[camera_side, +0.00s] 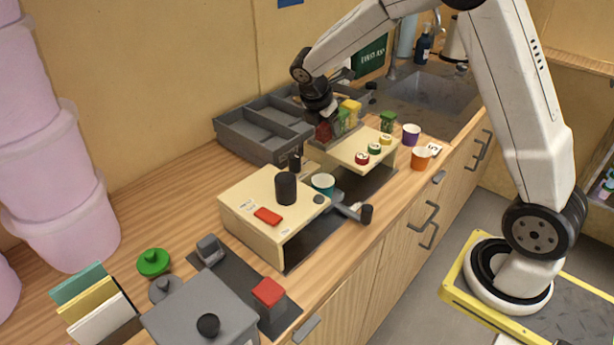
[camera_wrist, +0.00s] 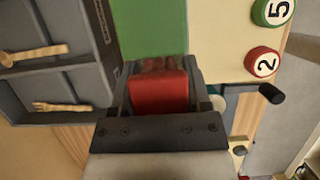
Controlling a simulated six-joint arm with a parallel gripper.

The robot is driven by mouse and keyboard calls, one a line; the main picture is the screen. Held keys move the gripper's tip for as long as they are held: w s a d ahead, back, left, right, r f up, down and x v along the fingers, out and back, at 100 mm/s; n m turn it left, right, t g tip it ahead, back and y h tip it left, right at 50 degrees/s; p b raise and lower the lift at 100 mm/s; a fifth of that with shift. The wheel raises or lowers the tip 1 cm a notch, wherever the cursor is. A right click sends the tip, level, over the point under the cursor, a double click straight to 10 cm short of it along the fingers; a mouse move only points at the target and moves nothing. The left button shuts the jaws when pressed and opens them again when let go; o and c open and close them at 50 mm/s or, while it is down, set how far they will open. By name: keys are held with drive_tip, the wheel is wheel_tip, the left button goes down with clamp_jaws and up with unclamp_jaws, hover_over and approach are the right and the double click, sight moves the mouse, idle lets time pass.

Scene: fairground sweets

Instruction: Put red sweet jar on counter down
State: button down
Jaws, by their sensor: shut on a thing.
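My gripper (camera_side: 322,112) is shut on the red sweet jar (camera_side: 323,132), at the back-left end of the far cream stand on the counter (camera_side: 180,180). In the wrist view the jar's red top (camera_wrist: 158,92) sits between the two fingers (camera_wrist: 160,100), with dark red contents behind it. The gripper partly hides the jar in the side view. I cannot tell whether its base touches a surface.
The far cream stand (camera_side: 345,150) carries red, green and yellow numbered lids. Another green-topped jar (camera_side: 388,119), a purple cup (camera_side: 411,134) and an orange cup (camera_side: 421,158) stand right.

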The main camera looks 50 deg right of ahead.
drive_tip(key=shift+f, duration=0.2)
drive_tip(key=shift+c, duration=0.2)
unclamp_jaws()
drive_tip(key=shift+r, duration=0.1)
drive_tip(key=v, duration=1.2)
idle(0.6)
drive_tip(key=s+a+f+m+t+y, duration=0.1)
drive_tip(key=s+a+f+m+y, duration=0.1)
drive_tip(key=s+f+m, duration=0.5)
drive_tip(key=s+a+f+m+t+y, duration=0.1)
drive_tip(key=s+a+f+m, duration=0.4)
drive_tip(key=s+m, duration=0.6)
drive_tip(key=shift+f+t+y, duration=0.3)
drive_tip(key=shift+f+y, duration=0.4)
drive_tip(key=shift+f, duration=0.25)
